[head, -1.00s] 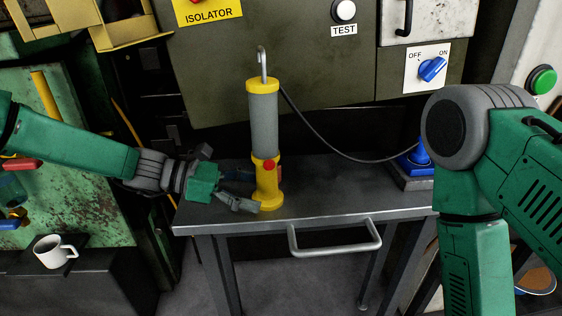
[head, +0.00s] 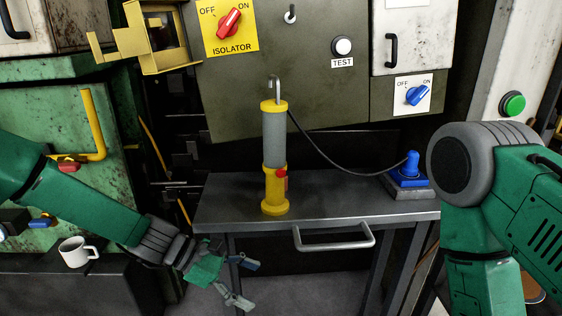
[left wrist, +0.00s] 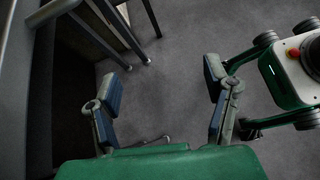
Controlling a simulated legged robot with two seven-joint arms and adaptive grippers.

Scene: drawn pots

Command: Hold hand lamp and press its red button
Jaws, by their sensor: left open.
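The hand lamp (head: 274,150) stands upright on the grey table, with yellow ends, a grey middle and a hook on top. Its red button (head: 282,173) is on the lower yellow part, facing front right. My left gripper (head: 246,283) is open and empty, below and in front of the table's left front edge, apart from the lamp. In the left wrist view its two fingers (left wrist: 166,95) are spread over bare floor. My right arm (head: 485,190) shows at the right; its gripper is out of view.
The grey table (head: 340,200) has a front handle (head: 333,242). A blue joystick (head: 409,172) stands at its right end, with a black cable running to the lamp. A white mug (head: 77,252) is at the left. A panel with switches (head: 300,70) rises behind.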

